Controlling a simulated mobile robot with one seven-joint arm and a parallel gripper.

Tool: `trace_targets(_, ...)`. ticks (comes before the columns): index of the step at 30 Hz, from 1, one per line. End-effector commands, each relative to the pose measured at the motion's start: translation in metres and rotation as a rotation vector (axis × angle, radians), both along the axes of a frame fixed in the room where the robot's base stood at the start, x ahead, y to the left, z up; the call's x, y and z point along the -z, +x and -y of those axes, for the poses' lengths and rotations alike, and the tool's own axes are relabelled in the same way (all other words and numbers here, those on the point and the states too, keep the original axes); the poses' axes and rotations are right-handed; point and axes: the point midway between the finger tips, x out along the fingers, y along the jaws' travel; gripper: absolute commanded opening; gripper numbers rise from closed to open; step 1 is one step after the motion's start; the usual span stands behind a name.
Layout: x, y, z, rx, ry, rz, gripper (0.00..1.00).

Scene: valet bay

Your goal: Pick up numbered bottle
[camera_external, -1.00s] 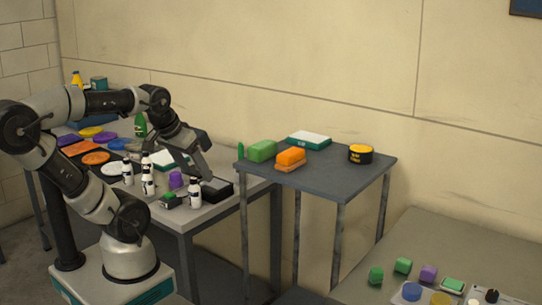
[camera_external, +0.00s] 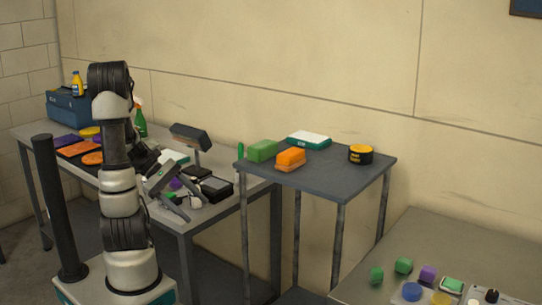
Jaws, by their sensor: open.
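Small white bottles with dark caps stand on the grey table at the left. One white bottle (camera_external: 196,202) shows only its lower part, beside the fingers of my gripper (camera_external: 196,209). My gripper is open and points down and to the right, low over the table's front right corner. I cannot tell whether the fingers are around this bottle or in front of it. The other white bottles are mostly hidden behind my arm. No number on any bottle can be read.
A black tray (camera_external: 222,195) and a dark device on a stand (camera_external: 190,137) are close to my gripper. A green spray bottle (camera_external: 140,122), blue toolbox (camera_external: 62,108) and yellow bottle (camera_external: 78,85) stand farther back. A higher dark table (camera_external: 335,178) stands to the right.

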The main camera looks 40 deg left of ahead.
Motion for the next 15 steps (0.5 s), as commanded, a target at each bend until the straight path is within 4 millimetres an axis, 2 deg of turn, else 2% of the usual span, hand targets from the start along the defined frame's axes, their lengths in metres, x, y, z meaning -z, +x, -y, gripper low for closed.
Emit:
trace_targets(1, 0.015, 0.006, -0.022, -0.151, -0.132, -0.019, 0.57)
trace_targets(5, 0.032, 0.019, -0.083, -0.503, -0.431, 0.005, 0.57)
trace_targets(9, 0.052, 0.014, -0.151, -0.814, -0.676, 0.074, 0.57)
trace_targets(12, 0.063, 0.004, -0.186, -0.960, -0.785, 0.123, 0.57)
trace_targets(15, 0.069, -0.003, -0.205, -1.040, -0.840, 0.154, 0.57)
